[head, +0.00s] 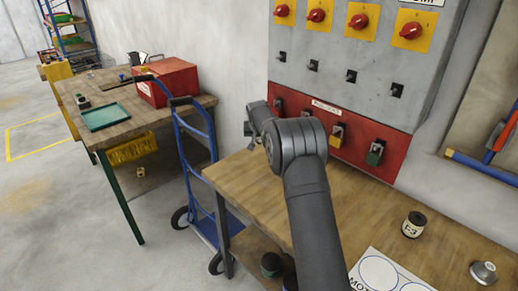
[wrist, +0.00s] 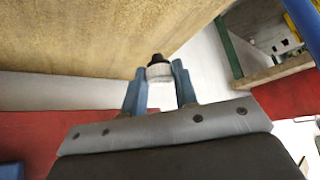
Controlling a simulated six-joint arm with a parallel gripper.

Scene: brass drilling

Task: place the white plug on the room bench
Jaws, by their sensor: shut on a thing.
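In the wrist view, my gripper (wrist: 158,68) has its two blue fingers shut on the white plug (wrist: 160,73), a small white ribbed piece with a black end. In the head view, my gripper (head: 250,131) is beside the red lower panel, partly hidden by my arm, and the plug cannot be made out. The near wooden bench (head: 236,180) lies below my gripper; its top also shows in the wrist view (wrist: 80,40). A second wooden bench (head: 133,122) stands at the left. The frames do not tell which one is the room bench.
A blue hand truck (head: 197,140) stands between the benches. The left bench bears a red toolbox (head: 168,82) and green tray (head: 105,117). The near bench bears a dark can (head: 413,225), a white sheet with circles (head: 385,275) and a metal piece (head: 483,272) at the right.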

